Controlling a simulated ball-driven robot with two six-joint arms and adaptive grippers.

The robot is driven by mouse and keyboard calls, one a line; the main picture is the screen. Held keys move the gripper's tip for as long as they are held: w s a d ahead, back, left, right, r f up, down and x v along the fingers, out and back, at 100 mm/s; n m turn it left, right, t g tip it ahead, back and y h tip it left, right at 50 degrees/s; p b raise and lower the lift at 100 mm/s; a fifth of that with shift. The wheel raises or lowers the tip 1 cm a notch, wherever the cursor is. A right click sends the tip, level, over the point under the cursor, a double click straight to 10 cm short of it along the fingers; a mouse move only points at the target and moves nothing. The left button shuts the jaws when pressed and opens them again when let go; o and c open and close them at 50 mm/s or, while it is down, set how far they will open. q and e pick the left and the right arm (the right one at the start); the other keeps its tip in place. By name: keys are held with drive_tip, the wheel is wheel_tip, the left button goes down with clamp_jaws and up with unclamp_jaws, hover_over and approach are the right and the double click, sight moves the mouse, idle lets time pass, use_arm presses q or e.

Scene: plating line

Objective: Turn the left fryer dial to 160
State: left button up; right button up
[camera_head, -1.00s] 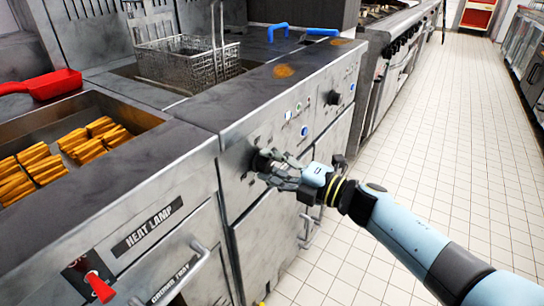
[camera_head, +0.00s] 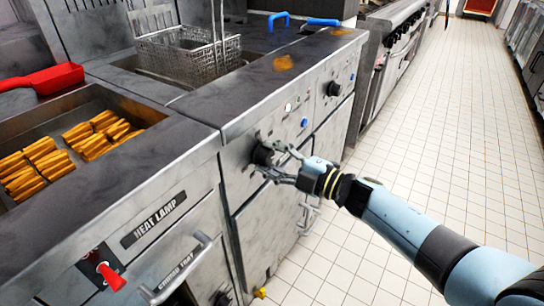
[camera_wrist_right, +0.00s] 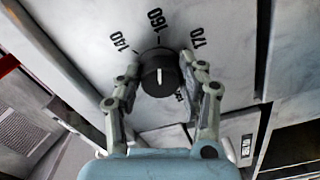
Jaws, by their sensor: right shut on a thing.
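The left fryer dial (camera_head: 262,154) is a black round knob on the steel fryer front. My right gripper (camera_head: 272,160) is shut on it, one finger on each side. In the right wrist view the dial (camera_wrist_right: 159,76) sits between the fingertips of the right gripper (camera_wrist_right: 160,85). Its white line stands upright in the picture, roughly in line with the 160 label (camera_wrist_right: 156,19). The 140 label (camera_wrist_right: 120,42) is to the left and the 170 label (camera_wrist_right: 197,37) to the right. A further label is partly hidden by the right finger. My left gripper is out of view.
A second black dial (camera_head: 334,89) is farther right on the fryer front. The heat lamp station with a red switch (camera_head: 110,276) and a tray of fries (camera_head: 30,117) is at left. The tiled floor (camera_head: 420,140) is clear.

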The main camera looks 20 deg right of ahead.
drive_tip(key=shift+w, duration=0.1)
drive_tip(key=o, duration=1.1)
drive_tip(key=v, duration=1.2)
